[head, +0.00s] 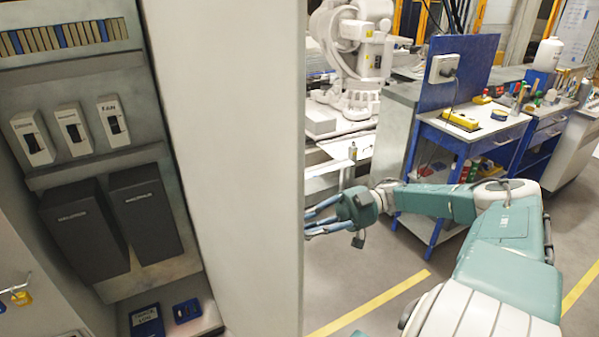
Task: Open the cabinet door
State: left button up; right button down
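The cabinet (75,155) fills the left of the head view, and its inside is exposed. A tall, plain white panel (225,150) stands at its right side; it looks like the cabinet door standing open, though its hinge is hard to make out. No handle shows on the face I see. My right gripper (311,221) is at the panel's right edge, pointing left. Its fingers are apart, with nothing seen between them. The tips reach the panel's edge and may pass behind it; contact cannot be told. My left gripper is out of view.
Inside the cabinet are white switches (72,130), black boxes (83,230) and a blue box (147,321). A blue workbench (470,135) with tools stands behind my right arm. A white machine (355,50) is at the back. Grey floor (340,278) with yellow lines is open below.

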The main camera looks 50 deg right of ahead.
jog(key=shift+s+a+f, duration=0.1)
jog(key=shift+a+f, duration=0.05)
jog(key=c, duration=1.7)
grip_release()
jog(key=shift+o, duration=0.2)
jog(key=shift+d, duration=0.2)
jog(key=v, duration=0.7)
jog(key=shift+s+d, duration=0.15)
